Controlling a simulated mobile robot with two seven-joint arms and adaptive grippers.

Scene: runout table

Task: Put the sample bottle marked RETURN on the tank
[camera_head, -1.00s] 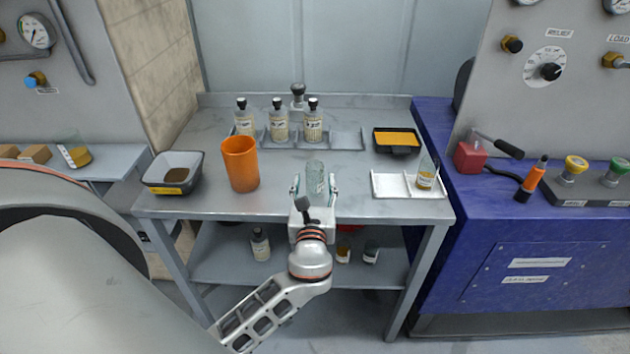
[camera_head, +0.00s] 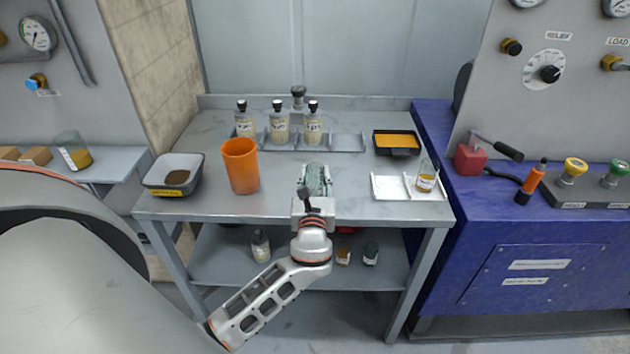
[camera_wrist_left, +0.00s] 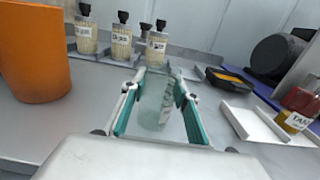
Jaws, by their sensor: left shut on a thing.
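My left gripper (camera_head: 316,182) is low over the front middle of the table, shut on a clear glass vessel (camera_wrist_left: 155,104) with a pale printed label. The green-lined fingers stand on both sides of it in the left wrist view; the print is unreadable. Three black-capped labelled bottles stand in the rack at the back: left (camera_head: 244,122), middle (camera_head: 279,124), right (camera_head: 313,124). I cannot read RETURN on any label. A small jar of amber liquid (camera_head: 426,181) stands in the white tray (camera_head: 392,187); its label starts "TAN" in the left wrist view (camera_wrist_left: 297,121). My right gripper is not in view.
An orange cup (camera_head: 240,166) stands left of the gripper, with a grey bin (camera_head: 155,176) beyond it. A black tray with orange contents (camera_head: 397,140) lies at the back right. The rack's (camera_head: 347,143) right end is empty. More bottles stand on the lower shelf.

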